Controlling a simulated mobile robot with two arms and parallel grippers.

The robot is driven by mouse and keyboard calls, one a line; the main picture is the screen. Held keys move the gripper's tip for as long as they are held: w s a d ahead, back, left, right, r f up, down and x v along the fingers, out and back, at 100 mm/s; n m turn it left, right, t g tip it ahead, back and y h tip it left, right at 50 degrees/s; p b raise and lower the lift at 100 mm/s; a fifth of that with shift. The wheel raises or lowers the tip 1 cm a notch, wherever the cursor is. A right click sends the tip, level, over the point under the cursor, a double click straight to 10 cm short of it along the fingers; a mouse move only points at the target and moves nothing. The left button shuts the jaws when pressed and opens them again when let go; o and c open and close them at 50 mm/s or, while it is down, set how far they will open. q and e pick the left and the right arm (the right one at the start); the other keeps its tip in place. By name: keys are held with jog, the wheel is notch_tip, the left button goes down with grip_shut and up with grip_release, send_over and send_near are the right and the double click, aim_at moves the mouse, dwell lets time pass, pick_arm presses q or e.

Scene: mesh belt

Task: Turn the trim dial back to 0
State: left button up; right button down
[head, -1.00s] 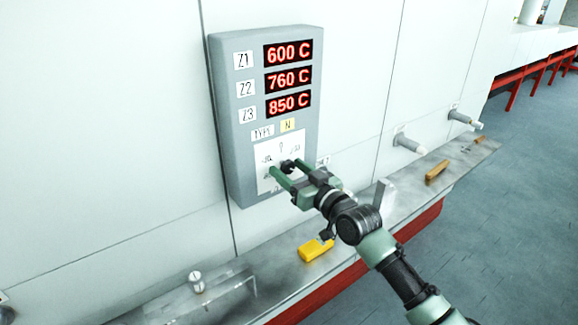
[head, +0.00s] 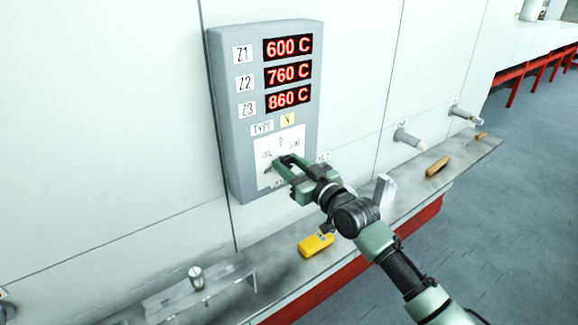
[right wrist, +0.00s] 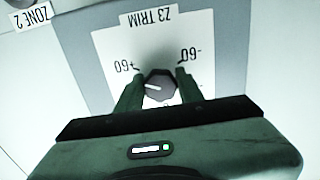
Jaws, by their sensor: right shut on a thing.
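The Z3 trim dial (right wrist: 160,86) is a small black knob on a white scale plate (right wrist: 155,40). The wrist view shows it upside down, with +60 on the left and -60 on the right. The knob's white mark points left, toward the +60 side. The lower part of the scale is hidden behind my right gripper (head: 284,164). That gripper is shut on the dial, one finger on each side. In the head view the gripper covers most of the dial. My left gripper is not in view.
The grey control box (head: 222,120) has red displays reading 600 C, 760 C and 860 C (head: 289,98). Below it, a metal ledge (head: 350,225) carries a yellow device (head: 316,245) and a brown-handled item (head: 437,166). Pipe stubs (head: 408,140) stick out of the wall at right.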

jog(key=n+b, duration=0.2)
jog(key=n, duration=0.2)
jog(key=shift+f, duration=0.1)
jog(key=n+b, duration=0.1)
jog(key=n, duration=0.1)
jog(key=shift+d+n, duration=0.1)
jog(key=shift+n, duration=0.2)
jog(key=n, duration=0.2)
jog(key=shift+n, duration=0.4)
jog(key=n, duration=0.3)
jog(key=shift+n, duration=0.3)
jog(key=n, duration=0.1)
jog(key=n+p, duration=0.1)
jog(key=n, duration=0.1)
jog(key=shift+w+r+n, duration=0.1)
jog(key=shift+r+n, duration=0.1)
jog(key=shift+n, duration=0.1)
jog(key=n, duration=0.4)
jog(key=shift+p, duration=0.4)
jog(key=shift+n, duration=1.1)
jog(key=shift+f, duration=0.1)
